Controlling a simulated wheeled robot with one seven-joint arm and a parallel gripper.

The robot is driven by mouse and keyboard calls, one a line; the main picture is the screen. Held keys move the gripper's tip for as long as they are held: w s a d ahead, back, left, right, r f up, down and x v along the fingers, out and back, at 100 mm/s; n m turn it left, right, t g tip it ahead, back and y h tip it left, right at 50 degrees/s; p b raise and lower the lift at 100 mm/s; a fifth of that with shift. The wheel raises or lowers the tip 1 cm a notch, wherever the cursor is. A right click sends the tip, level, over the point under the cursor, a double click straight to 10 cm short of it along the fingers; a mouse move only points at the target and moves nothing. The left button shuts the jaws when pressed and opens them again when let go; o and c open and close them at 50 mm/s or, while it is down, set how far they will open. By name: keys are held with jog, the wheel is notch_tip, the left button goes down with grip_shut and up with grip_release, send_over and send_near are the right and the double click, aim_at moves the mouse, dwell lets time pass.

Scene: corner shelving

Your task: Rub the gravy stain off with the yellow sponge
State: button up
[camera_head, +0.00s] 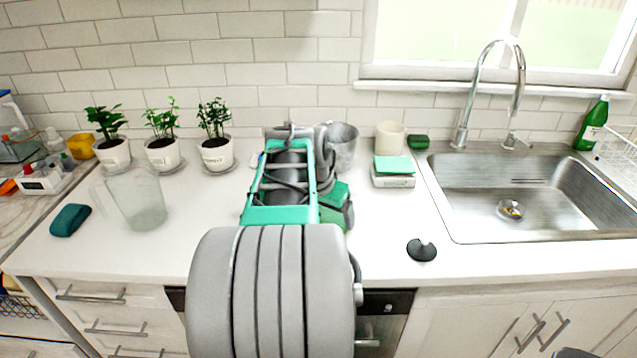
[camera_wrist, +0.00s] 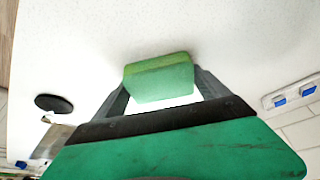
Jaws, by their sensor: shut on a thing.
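My gripper (camera_wrist: 160,84) is shut on a sponge (camera_wrist: 158,80) in the wrist view. The sponge is green with a yellow-green face; a finger presses each side. It is over the white counter (camera_wrist: 230,35) with a soft shadow beside it; I cannot tell whether it touches. In the head view my arm hides the gripper and the held sponge. I see no clear gravy stain in either view; part of the counter is hidden behind my arm.
A black disc (camera_head: 422,250) lies near the front edge, left of the sink (camera_head: 530,200). A clear pitcher (camera_head: 138,200), teal sponge (camera_head: 70,220) and potted plants (camera_head: 216,152) stand left. A metal cup (camera_head: 342,148), cream cup (camera_head: 390,138) and small box (camera_head: 393,180) stand right of my arm.

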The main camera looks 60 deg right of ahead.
jog(key=shift+r+p, duration=2.5)
jog(key=shift+r, duration=1.65)
